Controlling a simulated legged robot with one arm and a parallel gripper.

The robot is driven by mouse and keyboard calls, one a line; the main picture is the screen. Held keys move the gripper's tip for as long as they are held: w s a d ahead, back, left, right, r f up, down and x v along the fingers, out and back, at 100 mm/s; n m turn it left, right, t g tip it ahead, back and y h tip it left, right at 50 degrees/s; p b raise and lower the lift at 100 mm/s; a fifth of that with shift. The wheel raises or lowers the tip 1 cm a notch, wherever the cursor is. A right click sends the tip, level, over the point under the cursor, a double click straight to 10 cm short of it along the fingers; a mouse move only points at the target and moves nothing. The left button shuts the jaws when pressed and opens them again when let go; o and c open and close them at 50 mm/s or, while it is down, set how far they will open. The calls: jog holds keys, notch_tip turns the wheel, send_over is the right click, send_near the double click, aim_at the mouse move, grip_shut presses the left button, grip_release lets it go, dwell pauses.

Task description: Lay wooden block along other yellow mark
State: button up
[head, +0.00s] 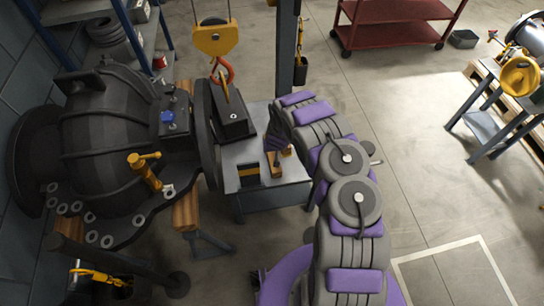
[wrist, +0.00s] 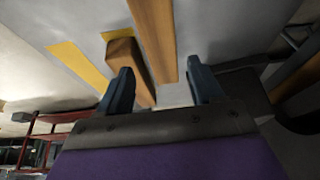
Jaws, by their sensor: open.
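In the wrist view my gripper (wrist: 163,78) is open, with its two dark fingers apart and nothing clamped. A wooden block (wrist: 124,54) lies close by the left finger, partly hidden by it. A yellow mark (wrist: 114,35) shows at its far end. A second, longer wooden block (wrist: 153,35) lies beside it, in line with the gap between the fingers. Another yellow mark (wrist: 78,66) lies bare to the left. In the head view my gripper (head: 277,146) is low over the grey table, near a wooden block (head: 276,170); the fingertips are unclear.
The grey table (head: 240,152) stands beside the large dark casing (head: 105,125). A yellow hoist (head: 216,40) with an orange hook hangs over a dark block (head: 232,120) at the table's back left. A grey post (head: 287,50) rises behind. Open floor lies to the right.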

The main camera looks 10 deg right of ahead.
aim_at(272, 154)
jog(key=shift+b+x, duration=0.35)
jog(key=shift+x, duration=0.5)
jog(key=shift+w+a+f, duration=0.25)
jog(key=shift+w+f, duration=0.1)
jog(key=shift+f, duration=0.15)
jog(key=shift+f+p, duration=0.3)
jog(key=shift+f, duration=0.1)
jog(key=shift+w+d+f, duration=0.2)
jog(key=shift+d+f, duration=0.05)
jog(key=shift+w+a+f, duration=0.1)
jog(key=shift+w+f, duration=0.05)
jog(key=shift+f, duration=0.55)
jog(key=shift+x, duration=1.9)
jog(key=c, duration=1.1)
